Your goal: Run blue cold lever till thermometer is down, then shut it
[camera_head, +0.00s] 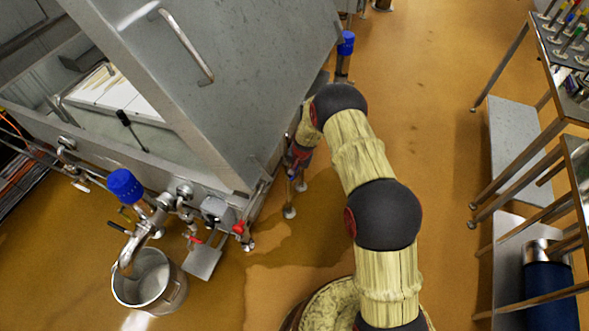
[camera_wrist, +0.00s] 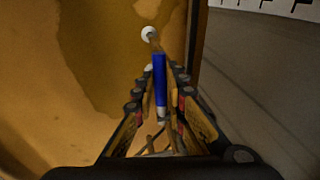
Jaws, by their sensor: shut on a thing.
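My gripper (camera_head: 298,155) is at the side of the steel vat in the head view, partly hidden by my own arm. In the wrist view, my gripper (camera_wrist: 164,72) has its two fingers on either side of the blue lever (camera_wrist: 159,80) and is shut on it. The lever is a slim blue bar with a metal end. I cannot pick out a thermometer for certain. A white strip with black marks (camera_wrist: 283,8) shows at the top right of the wrist view.
The large steel vat (camera_head: 235,85) fills the upper left. A steel bucket (camera_head: 172,297) stands under a blue-capped outlet (camera_head: 125,186). A red lever (camera_head: 238,227) is low on the vat. A metal table (camera_head: 575,105) with tools stands at right. The floor between is clear, with a darker patch.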

